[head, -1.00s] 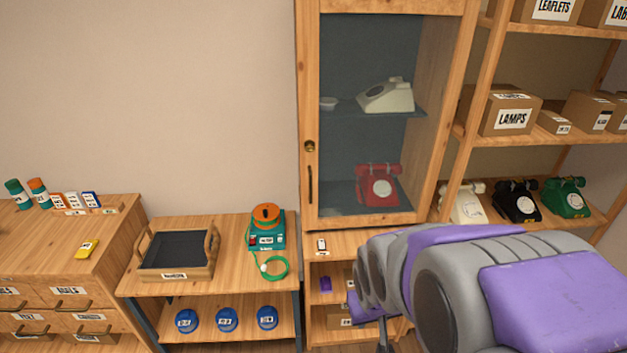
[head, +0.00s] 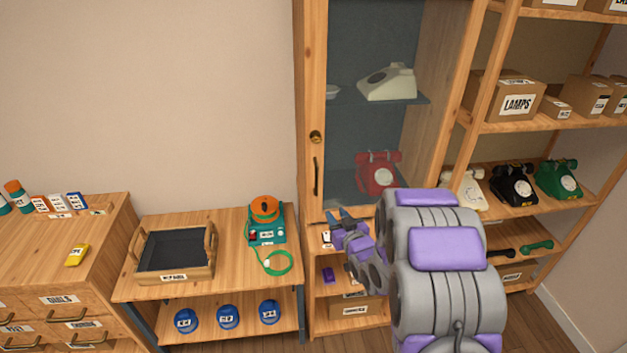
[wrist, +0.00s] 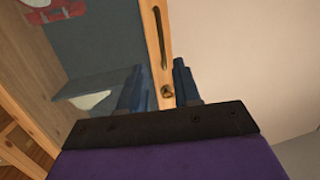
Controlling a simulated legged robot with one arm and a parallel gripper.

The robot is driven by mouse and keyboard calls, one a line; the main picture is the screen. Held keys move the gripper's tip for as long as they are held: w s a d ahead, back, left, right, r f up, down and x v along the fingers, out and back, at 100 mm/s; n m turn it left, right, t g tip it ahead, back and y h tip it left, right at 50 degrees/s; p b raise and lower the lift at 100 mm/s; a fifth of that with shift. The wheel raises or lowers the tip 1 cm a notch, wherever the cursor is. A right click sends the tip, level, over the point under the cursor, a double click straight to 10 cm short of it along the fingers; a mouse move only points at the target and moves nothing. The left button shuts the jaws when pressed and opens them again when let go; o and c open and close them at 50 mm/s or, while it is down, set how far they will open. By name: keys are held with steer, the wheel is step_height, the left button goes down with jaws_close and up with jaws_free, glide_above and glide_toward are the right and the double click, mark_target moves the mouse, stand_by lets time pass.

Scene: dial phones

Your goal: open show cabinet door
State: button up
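The show cabinet (head: 303,90) is tall and wooden with a glass-fronted door (head: 316,60) that looks shut. Inside are a red dial phone (head: 377,173) and a pale phone (head: 388,82). My gripper (head: 342,222) is low in front of the door's bottom edge, right of and below the handle.
Open shelves on the right hold boxes and dial phones, including a black one (head: 514,186) and a green one (head: 558,180). Left of the cabinet, a low bench (head: 225,275) carries a wooden tray (head: 206,270) and a teal device (head: 266,227). The wall above the bench is clear.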

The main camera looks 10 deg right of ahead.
steer(key=t, duration=0.1)
steer(key=b, duration=0.2)
glide_toward(317, 182)
steer(key=shift+y, duration=0.3)
steer(key=w, duration=0.3)
steer(key=w+a, duration=0.1)
steer(key=w, duration=0.5)
steer(key=shift+w+a+f, duration=0.2)
steer(key=shift+w+f, duration=0.1)
steer(key=shift+w, duration=0.05)
steer(key=shift+w+a, duration=0.2)
steer(key=shift+w, duration=0.25)
jaws_close()
steer(key=shift+d, duration=0.1)
